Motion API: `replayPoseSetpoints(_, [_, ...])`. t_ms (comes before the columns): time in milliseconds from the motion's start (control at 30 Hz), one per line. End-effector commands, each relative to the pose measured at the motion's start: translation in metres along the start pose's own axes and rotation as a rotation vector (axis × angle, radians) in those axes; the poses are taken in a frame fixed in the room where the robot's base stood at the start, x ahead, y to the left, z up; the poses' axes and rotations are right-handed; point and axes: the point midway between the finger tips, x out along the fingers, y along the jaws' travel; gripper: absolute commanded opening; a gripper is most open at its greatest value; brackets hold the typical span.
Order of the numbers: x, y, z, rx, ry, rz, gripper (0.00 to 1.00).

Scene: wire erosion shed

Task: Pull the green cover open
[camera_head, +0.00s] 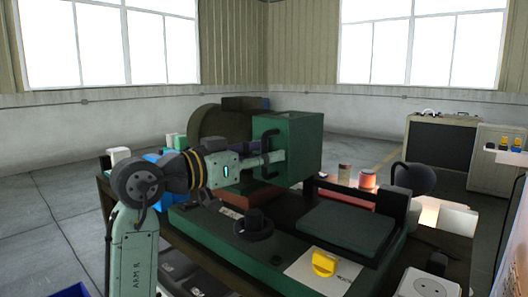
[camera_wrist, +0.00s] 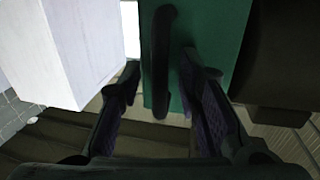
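The green cover (camera_head: 299,146) is a box-like hood on the machine in the middle of the head view. It looks closed, though its edges are partly hidden. A black bar handle (camera_head: 266,141) stands upright on its near face. In the wrist view the green cover (camera_wrist: 222,45) fills the middle and the handle (camera_wrist: 161,60) runs down it. My gripper (camera_head: 272,156) is at the handle. In the wrist view my gripper (camera_wrist: 160,78) is open, with the handle between its fingers and gaps showing on both sides. Whether a finger touches the cover cannot be told.
A white block (camera_wrist: 65,45) stands close on the left in the wrist view. On the machine bed are a black knob (camera_head: 254,226), a yellow knob (camera_head: 325,262) and a dark green plate (camera_head: 347,225). A grey cabinet (camera_head: 437,145) stands behind right.

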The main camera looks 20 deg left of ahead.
Motion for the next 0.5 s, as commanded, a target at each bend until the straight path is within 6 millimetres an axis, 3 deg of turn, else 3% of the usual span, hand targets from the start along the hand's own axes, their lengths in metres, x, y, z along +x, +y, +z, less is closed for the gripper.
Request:
replayPoseSetpoints(200, [0.0,0.0,0.0002,0.0,0.0,0.0,0.3])
replayPoseSetpoints(500, [-0.0003,0.0,0.0001,0.0,0.0,0.0,0.1])
